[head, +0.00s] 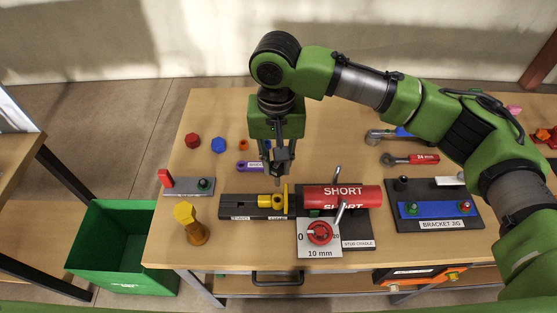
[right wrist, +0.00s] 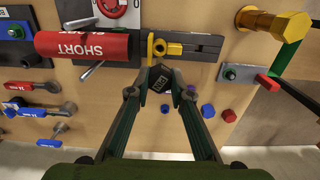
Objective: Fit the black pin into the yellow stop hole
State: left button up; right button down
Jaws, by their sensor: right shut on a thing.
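The yellow stop (head: 275,200) sits on a dark labelled rail block in the middle of the table, left of the red SHORT cylinder. In the right wrist view the yellow stop (right wrist: 160,47) shows a round opening. My right gripper (head: 278,165) points down just above and behind the stop. It is shut on the black pin (right wrist: 161,82), a dark piece with a small label between the fingers. The pin's lower end (head: 277,181) hangs below the fingers, apart from the stop as far as I can tell. My left gripper is not in view.
The red SHORT cylinder (head: 342,196) lies on the stub cradle (head: 358,243). A brass bolt (head: 193,226) stands front left. A purple-handled tool (head: 248,167) lies close left of the gripper. A green bin (head: 120,245) stands on the floor at left.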

aim_at(278, 185)
jog(key=shift+r+p, duration=0.15)
jog(key=shift+p, duration=0.2)
jog(key=shift+w+d+f, duration=0.1)
jog(key=shift+f, duration=0.25)
notch_tip(278, 185, down, 4)
jog(key=shift+r+b, duration=0.1)
jog(key=shift+b, duration=0.35)
jog(key=shift+f, duration=0.7)
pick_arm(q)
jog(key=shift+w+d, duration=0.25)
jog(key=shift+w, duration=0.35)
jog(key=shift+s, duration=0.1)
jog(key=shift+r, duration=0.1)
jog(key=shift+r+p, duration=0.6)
